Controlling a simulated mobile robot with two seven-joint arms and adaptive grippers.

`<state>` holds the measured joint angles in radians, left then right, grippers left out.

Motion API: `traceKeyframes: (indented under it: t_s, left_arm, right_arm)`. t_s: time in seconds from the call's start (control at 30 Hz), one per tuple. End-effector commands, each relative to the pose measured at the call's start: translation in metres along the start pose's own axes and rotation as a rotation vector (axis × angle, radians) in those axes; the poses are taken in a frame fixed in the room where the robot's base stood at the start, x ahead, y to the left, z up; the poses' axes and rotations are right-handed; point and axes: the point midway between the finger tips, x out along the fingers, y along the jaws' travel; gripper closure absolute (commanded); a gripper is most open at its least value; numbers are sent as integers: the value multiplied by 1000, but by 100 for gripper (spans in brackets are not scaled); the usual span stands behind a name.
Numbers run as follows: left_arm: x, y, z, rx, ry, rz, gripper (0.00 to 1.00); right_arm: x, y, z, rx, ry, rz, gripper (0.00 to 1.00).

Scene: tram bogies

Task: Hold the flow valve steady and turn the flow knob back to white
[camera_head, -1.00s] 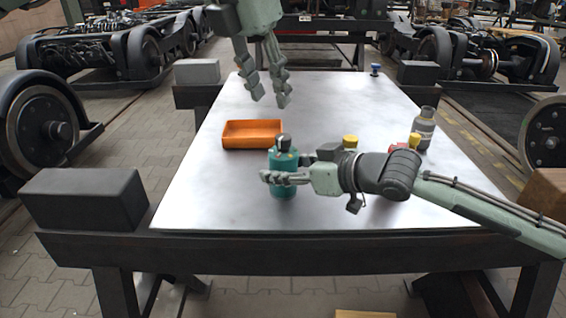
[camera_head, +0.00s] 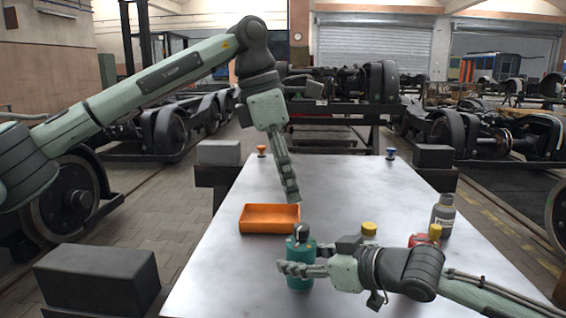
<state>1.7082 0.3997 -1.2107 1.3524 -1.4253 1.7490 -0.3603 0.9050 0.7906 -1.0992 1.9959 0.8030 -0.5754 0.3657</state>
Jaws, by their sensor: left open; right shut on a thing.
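The flow valve (camera_head: 299,274) is a teal upright cylinder near the front of the metal table, with a dark knob (camera_head: 301,231) on top. My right gripper (camera_head: 290,268) comes from the right and is shut on the teal body, hiding part of its middle. My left gripper (camera_head: 293,197) points down above and slightly left of the dark knob, apart from it. Its fingers are seen almost edge-on and overlap; it is open and holds nothing. Any white mark on the knob is too small to make out.
An orange tray (camera_head: 268,219) lies behind the valve. A yellow-topped item (camera_head: 369,229), a red item (camera_head: 424,240) with a yellow top and a grey bottle (camera_head: 443,213) stand to the right. A blue knob (camera_head: 391,153) and an orange knob (camera_head: 262,150) stand at the far edge. The table's middle back is clear.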

Motion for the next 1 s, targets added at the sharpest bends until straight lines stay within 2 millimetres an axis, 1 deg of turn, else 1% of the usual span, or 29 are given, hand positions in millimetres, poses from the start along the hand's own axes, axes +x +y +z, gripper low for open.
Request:
traceKeyframes:
  t_s: [0.03,0.2,0.3,0.43,0.6,0.87,1.0]
  left_arm:
    - [11,0,-1,-1,3,-3,49]
    - [44,0,-1,-2,2,-2,49]
    - [60,0,0,-2,1,0,49]
    - [74,0,0,-3,0,0,49]
    - [83,0,0,-3,1,1,49]
    - [84,0,0,-3,0,2,49]
    - [84,0,0,-3,0,2,65]
  right_arm:
    - [0,0,0,0,0,0,85]
    - [0,0,0,0,0,0,85]
    - [0,0,0,0,0,0,85]
    - [0,0,0,0,0,0,85]
    - [0,0,0,0,0,0,85]
    - [0,0,0,0,0,0,85]
    - [0,0,0,0,0,0,85]
